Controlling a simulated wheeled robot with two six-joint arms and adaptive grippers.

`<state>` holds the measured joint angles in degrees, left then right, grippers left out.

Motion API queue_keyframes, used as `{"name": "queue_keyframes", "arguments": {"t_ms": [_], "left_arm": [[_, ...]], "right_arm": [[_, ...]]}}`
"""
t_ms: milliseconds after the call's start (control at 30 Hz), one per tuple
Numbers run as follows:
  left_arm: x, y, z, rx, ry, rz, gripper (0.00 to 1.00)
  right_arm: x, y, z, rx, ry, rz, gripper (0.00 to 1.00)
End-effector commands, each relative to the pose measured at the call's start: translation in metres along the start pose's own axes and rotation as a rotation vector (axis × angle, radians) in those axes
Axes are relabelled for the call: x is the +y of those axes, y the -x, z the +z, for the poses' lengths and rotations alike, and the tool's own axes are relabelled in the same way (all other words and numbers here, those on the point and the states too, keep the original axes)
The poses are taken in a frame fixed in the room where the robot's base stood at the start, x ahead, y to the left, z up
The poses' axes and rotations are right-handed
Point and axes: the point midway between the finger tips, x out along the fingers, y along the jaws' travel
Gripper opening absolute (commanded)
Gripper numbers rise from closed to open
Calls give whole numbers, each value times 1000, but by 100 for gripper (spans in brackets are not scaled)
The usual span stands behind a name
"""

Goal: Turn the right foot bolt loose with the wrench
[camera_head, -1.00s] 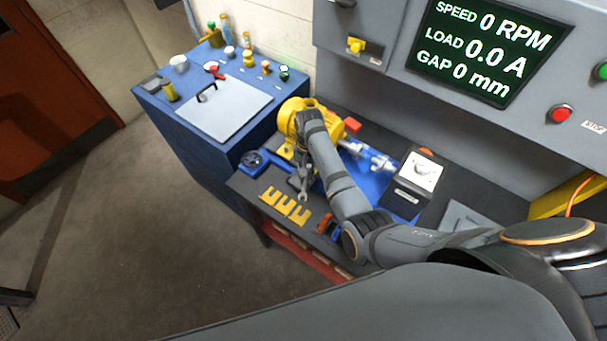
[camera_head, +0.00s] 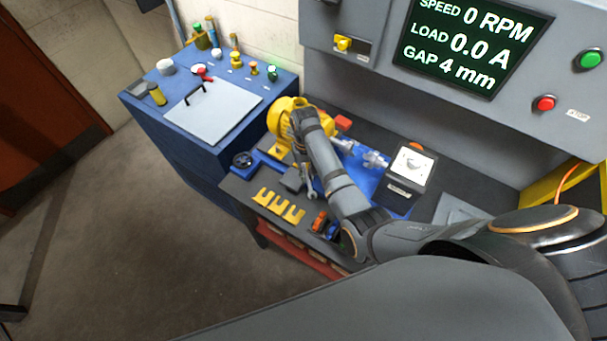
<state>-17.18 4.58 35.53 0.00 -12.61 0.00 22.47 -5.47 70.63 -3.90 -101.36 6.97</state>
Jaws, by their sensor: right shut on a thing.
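The yellow motor (camera_head: 283,112) stands on a blue base (camera_head: 363,180) on the dark bench, with a shaft coupling (camera_head: 362,154) to its right. My right arm reaches over the bench from the right and hides part of the motor. My right gripper (camera_head: 295,182) points down by the motor's near side and is shut on the wrench (camera_head: 311,188), whose grey open end shows beside it. The right foot bolt is hidden or too small to make out. My left gripper is not in view.
Yellow slotted shims (camera_head: 278,206) lie at the bench's front edge. The display (camera_head: 470,45) reads 0 RPM, 0.0 A, GAP 4 mm. A blue cabinet (camera_head: 200,150) stands left; the floor before it is clear.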

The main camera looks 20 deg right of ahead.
Motion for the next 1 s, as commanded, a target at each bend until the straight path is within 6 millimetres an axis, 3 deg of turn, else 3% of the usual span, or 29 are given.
{"name": "queue_keyframes", "arguments": {"t_ms": [367, 667, 1000], "left_arm": [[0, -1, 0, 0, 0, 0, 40], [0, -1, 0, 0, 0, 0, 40], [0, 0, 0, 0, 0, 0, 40]], "right_arm": [[4, -5, 4, -15, 50, 8, 0], [18, -1, 2, -14, 244, 34, 0], [17, 1, 2, -10, 236, 33, 0]]}}
